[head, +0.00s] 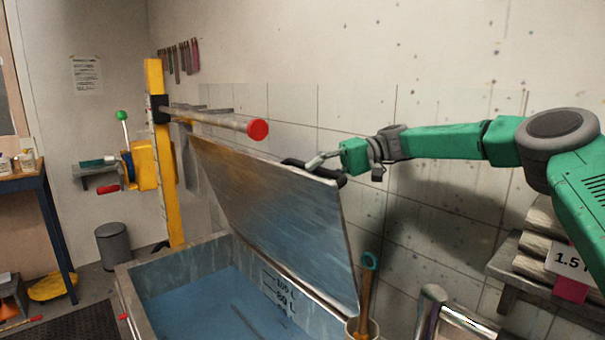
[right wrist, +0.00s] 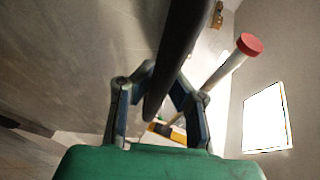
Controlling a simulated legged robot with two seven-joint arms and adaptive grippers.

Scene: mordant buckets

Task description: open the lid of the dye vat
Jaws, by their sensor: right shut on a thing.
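The dye vat (head: 180,252) is a grey tub with blue liquid inside and level marks on its inner wall. Its metal lid (head: 275,205) stands raised and steeply tilted above the vat, so the tub is open to view. A black bar handle (head: 331,177) sits at the lid's upper edge. My right gripper (head: 322,162) is shut on this handle. In the right wrist view the dark handle (right wrist: 181,55) passes between the fingers of the gripper (right wrist: 163,88). My left gripper is not in view.
A yellow post (head: 160,150) carries a pale bar with a red end cap (head: 258,129) above the lid. A shelf of rolls (head: 540,255) is at right. A wooden-handled tool (head: 367,295) stands in a pot beside the vat. A grey bin (head: 114,246) stands left.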

